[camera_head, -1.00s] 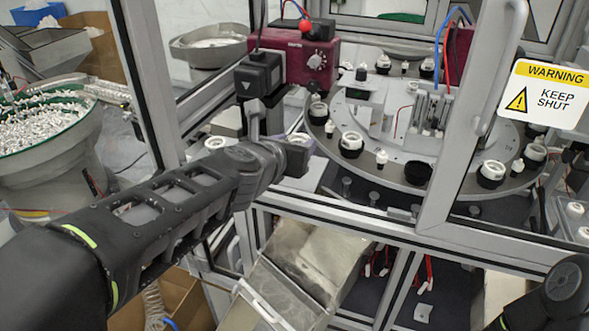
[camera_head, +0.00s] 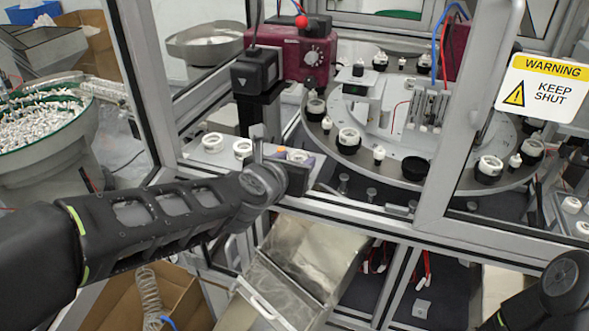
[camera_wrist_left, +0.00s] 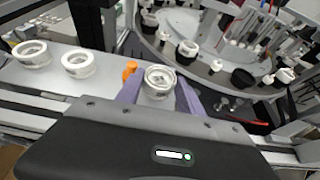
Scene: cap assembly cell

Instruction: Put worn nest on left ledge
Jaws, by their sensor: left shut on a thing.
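My left gripper (camera_head: 290,158) is over the front edge of the cell, at the right end of the left ledge (camera_head: 190,152). In the left wrist view its two purple-grey fingers (camera_wrist_left: 158,95) are shut on a pale round nest (camera_wrist_left: 158,77), which is upright with its ring-shaped top showing. My right gripper is not in view.
Two white ring-topped parts (camera_wrist_left: 32,54) (camera_wrist_left: 78,64) stand on the ledge left of the gripper. A small orange piece (camera_wrist_left: 129,68) is close beside the left finger. The turntable (camera_head: 400,182) with several nests lies behind right. A door frame post (camera_head: 140,85) stands left.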

